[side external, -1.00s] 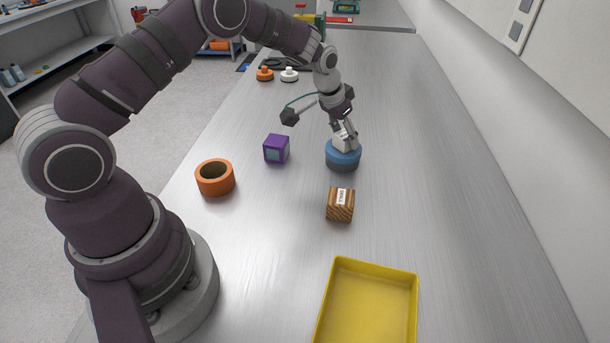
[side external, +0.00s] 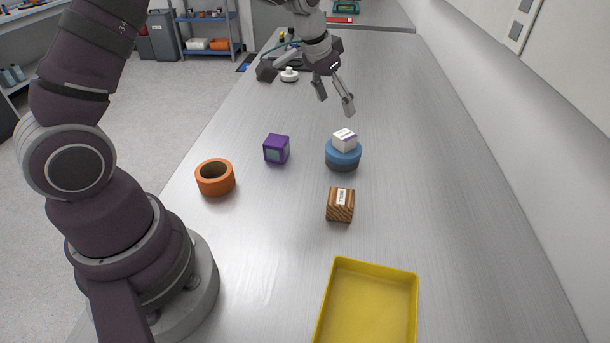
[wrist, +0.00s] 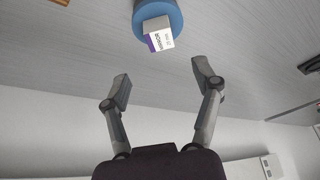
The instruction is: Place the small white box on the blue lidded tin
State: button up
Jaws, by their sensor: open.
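The small white box (side external: 345,140) rests on top of the blue lidded tin (side external: 343,159) in the side external view. The box has printed text and a purple face, seen in the wrist view (wrist: 158,34). The tin's blue lid (wrist: 174,14) shows around it at the top of that view. My gripper (side external: 336,106) is open and empty, above and behind the tin, clear of the box. In the wrist view its two fingers (wrist: 160,86) are spread apart with only bare table between them.
A purple cube (side external: 276,149) and an orange ring (side external: 215,177) stand left of the tin. A wooden block (side external: 340,205) is in front of it, and a yellow tray (side external: 368,305) nearer still. A white knobbed piece (side external: 289,75) lies farther back. The table's right side is clear.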

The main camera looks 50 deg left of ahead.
jog(key=s+d+r, duration=0.4)
jog(key=s+r, duration=0.5)
jog(key=s, duration=0.2)
jog(key=s+d+f+t, duration=0.1)
jog(key=s, duration=0.8)
jog(key=shift+s+d+f, duration=0.15)
jog(key=shift+d+f, duration=0.05)
jog(key=shift+f, duration=0.05)
